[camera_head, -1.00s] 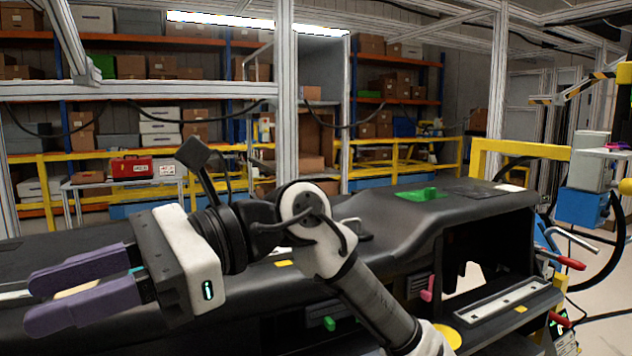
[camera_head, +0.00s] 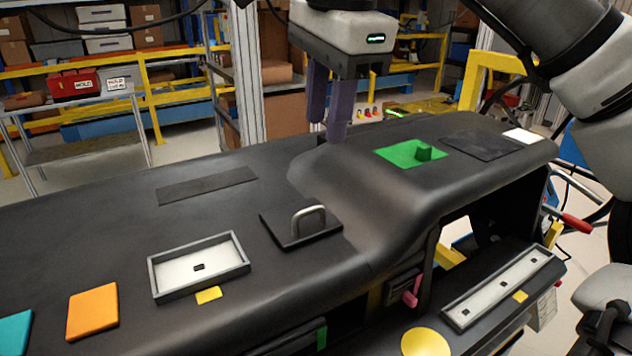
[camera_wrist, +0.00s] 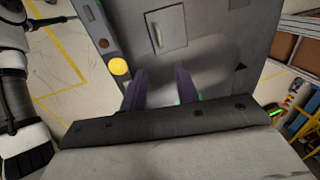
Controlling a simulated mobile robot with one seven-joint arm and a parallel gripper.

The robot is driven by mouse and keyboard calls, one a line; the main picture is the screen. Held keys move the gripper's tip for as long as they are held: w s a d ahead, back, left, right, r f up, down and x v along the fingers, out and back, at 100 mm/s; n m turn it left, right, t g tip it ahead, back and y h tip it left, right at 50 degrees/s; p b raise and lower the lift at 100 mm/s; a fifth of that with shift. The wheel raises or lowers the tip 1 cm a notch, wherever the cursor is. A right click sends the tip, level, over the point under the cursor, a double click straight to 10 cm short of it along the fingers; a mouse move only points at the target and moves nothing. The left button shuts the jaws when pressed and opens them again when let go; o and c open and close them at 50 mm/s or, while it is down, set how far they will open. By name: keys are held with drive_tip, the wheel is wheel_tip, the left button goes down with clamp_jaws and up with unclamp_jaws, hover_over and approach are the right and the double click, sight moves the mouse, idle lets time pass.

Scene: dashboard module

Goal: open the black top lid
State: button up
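The black top lid (camera_head: 280,236) is a flat square plate with a grey arched metal handle (camera_head: 309,211), lying flat on top of the dark dashboard (camera_head: 120,224). It looks closed. In the wrist view, the lid (camera_wrist: 174,30) and its handle (camera_wrist: 157,36) show near the top. My gripper (camera_head: 327,130) points down over the far part of the dashboard, behind and above the lid. Its two purple fingers are apart with nothing between them, which the wrist view (camera_wrist: 161,72) also shows. My gripper is not touching the handle.
A white open tray (camera_head: 200,266) and an orange square (camera_head: 92,311) lie left of the lid. A green piece with a knob (camera_head: 411,153) lies right, past the dashboard's raised hump. A long tray (camera_head: 503,290) and yellow disc (camera_head: 425,342) are at front right. Shelves stand behind.

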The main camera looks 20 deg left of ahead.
sight(313, 208)
drive_tip(key=f, duration=0.4)
drive_tip(key=w+a+f, duration=0.1)
drive_tip(key=f, duration=0.3)
drive_tip(key=a+f, duration=0.1)
drive_tip(key=f, duration=0.3)
drive_tip(key=shift+w+f, duration=0.2)
drive_tip(key=shift+w, duration=0.1)
clamp_jaws()
